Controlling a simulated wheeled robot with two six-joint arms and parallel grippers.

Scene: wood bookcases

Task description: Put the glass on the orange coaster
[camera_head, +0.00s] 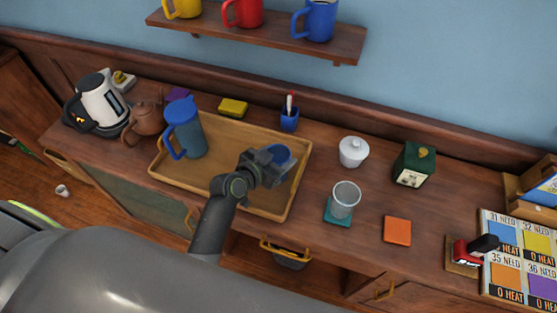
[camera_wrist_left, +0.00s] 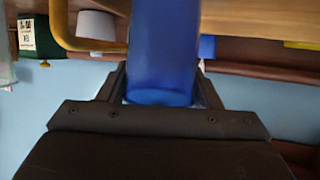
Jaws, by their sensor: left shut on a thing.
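A clear glass (camera_head: 345,196) stands upright on a teal coaster (camera_head: 337,219), right of the tray. The orange coaster (camera_head: 397,231) lies bare on the counter, to the right of the glass. My left gripper (camera_head: 272,165) is above the right part of the tray, apart from the glass. It is shut on a blue cup-like thing (camera_head: 279,154), partly hidden by the fingers. In the left wrist view the blue thing (camera_wrist_left: 162,60) fills the space between the fingers. My right gripper is not in view.
A wooden tray (camera_head: 215,188) holds a blue pitcher (camera_head: 188,130). A calendar-like board (camera_head: 520,262) and a red object (camera_head: 468,252) are at right. Mugs sit on the wall shelf (camera_head: 260,30).

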